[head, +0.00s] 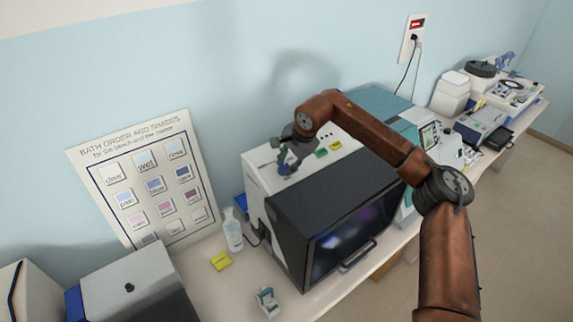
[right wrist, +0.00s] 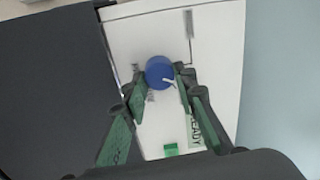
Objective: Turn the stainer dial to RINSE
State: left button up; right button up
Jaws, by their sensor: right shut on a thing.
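The stainer (head: 345,195) is a white and teal machine with a black hood, standing on the bench. Its dial (right wrist: 159,72) is a round blue knob with a white pointer mark, on the white top panel in the right wrist view. The dial (head: 284,169) is small and partly covered by my gripper in the head view. My right gripper (right wrist: 160,80) reaches down from above, its green-padded fingers shut on the dial from both sides. The pointer points toward the lower right in the wrist view. The labels around the dial are too blurred to read. My left gripper is not in view.
A green indicator (right wrist: 171,149) and a READY label lie near the fingers. A squeeze bottle (head: 232,230), a yellow block (head: 220,261) and a small rack (head: 267,301) stand left of the stainer. A bath chart (head: 145,180) leans on the wall. More equipment fills the bench's far right.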

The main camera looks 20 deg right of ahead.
jog(key=n, duration=0.5)
jog(key=shift+n+p, duration=0.3)
dwell(0.4)
jog(key=o, duration=1.2)
jog(key=shift+c, duration=0.2)
jog(key=v, duration=1.2)
jog(key=shift+w, duration=0.2)
